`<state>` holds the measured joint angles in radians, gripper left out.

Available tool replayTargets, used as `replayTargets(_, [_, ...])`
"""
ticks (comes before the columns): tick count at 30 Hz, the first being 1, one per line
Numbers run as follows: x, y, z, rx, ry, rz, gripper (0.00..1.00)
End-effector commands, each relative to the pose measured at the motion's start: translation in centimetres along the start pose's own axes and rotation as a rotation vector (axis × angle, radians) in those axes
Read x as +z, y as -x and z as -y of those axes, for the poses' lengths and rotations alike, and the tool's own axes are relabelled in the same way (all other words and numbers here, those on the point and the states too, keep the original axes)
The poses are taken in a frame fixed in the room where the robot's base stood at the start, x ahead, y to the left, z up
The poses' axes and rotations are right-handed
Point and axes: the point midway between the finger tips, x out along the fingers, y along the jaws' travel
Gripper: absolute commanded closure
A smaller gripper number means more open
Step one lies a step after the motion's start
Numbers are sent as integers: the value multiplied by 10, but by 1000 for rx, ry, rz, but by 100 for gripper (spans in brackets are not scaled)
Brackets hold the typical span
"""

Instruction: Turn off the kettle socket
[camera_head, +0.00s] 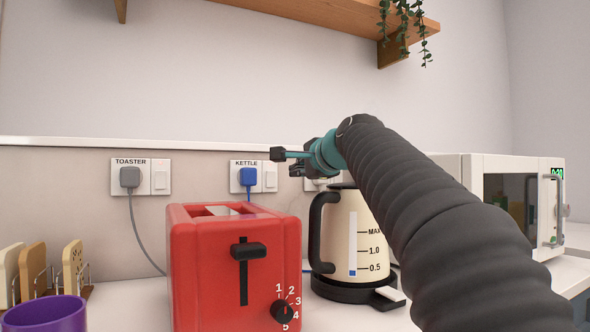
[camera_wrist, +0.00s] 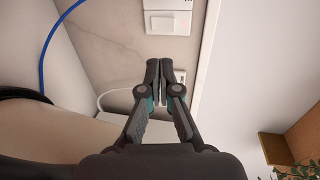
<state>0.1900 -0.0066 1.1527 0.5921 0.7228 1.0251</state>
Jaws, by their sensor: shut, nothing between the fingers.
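The kettle socket (camera_head: 236,189) is a white plate labelled KETTLE on the wall, with a blue plug (camera_head: 249,177) in its left part. Its white rocker switch (camera_head: 270,180) is to the right of the plug; I cannot tell its on or off position. In the wrist view its switch end (camera_wrist: 168,20) shows at the top, beyond my fingertips. My gripper (camera_wrist: 159,70) is shut and empty. In the head view my gripper (camera_head: 297,170) is to the right of the kettle socket, in front of another socket that it partly hides. I see no contact with the switch.
The cream kettle (camera_head: 340,235) stands below my gripper. A white microwave (camera_head: 473,180) is at right, partly behind my arm. A wooden shelf (camera_head: 320,20) hangs above; the wall between is clear.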

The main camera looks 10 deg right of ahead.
Motion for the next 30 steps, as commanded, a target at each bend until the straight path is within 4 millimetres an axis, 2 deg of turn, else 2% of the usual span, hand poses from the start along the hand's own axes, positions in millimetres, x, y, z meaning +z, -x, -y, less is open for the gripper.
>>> replayTargets(1, [0, -11, 0, 2, -1, 3, 100])
replayTargets(9, [1, -61, 1, 2, -1, 3, 100])
replayTargets(15, [1, -92, 7, 0, -1, 2, 100])
replayTargets(21, [0, -110, 12, 0, -1, 1, 100])
replayTargets(30, [0, -115, 13, -1, -1, 1, 100])
